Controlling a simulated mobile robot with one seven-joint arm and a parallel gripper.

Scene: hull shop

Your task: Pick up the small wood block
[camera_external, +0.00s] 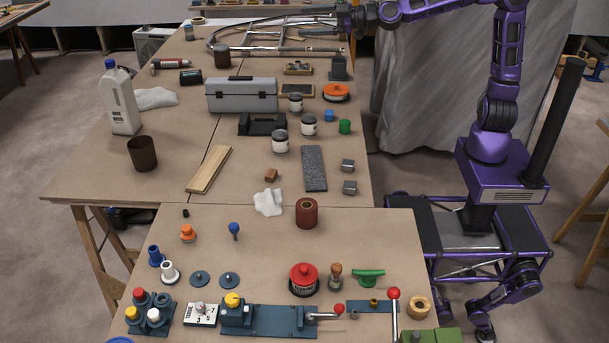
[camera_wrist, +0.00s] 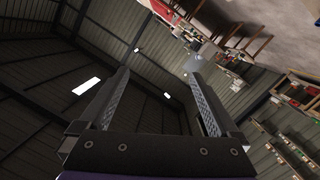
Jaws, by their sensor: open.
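The small wood block (camera_external: 271,175) is reddish brown and lies on the tabletop near the middle of the external view. It sits between the pale wood plank (camera_external: 209,169) and the dark grey rough strip (camera_external: 314,168), just above a crumpled white cloth (camera_external: 268,203). My gripper (camera_external: 343,17) is at the top of the external view, far from the block. In the wrist view its two fingers (camera_wrist: 158,82) are spread apart with nothing between them. That view faces the hall's roof and walls, and the block does not show there.
Close to the block are white-lidded jars (camera_external: 280,142), two metal cubes (camera_external: 348,166) and a dark red cylinder (camera_external: 307,213). A grey toolbox (camera_external: 241,94) stands farther back. The near table holds levers, knobs and fixtures. A grey curtain (camera_external: 430,90) hangs behind my arm.

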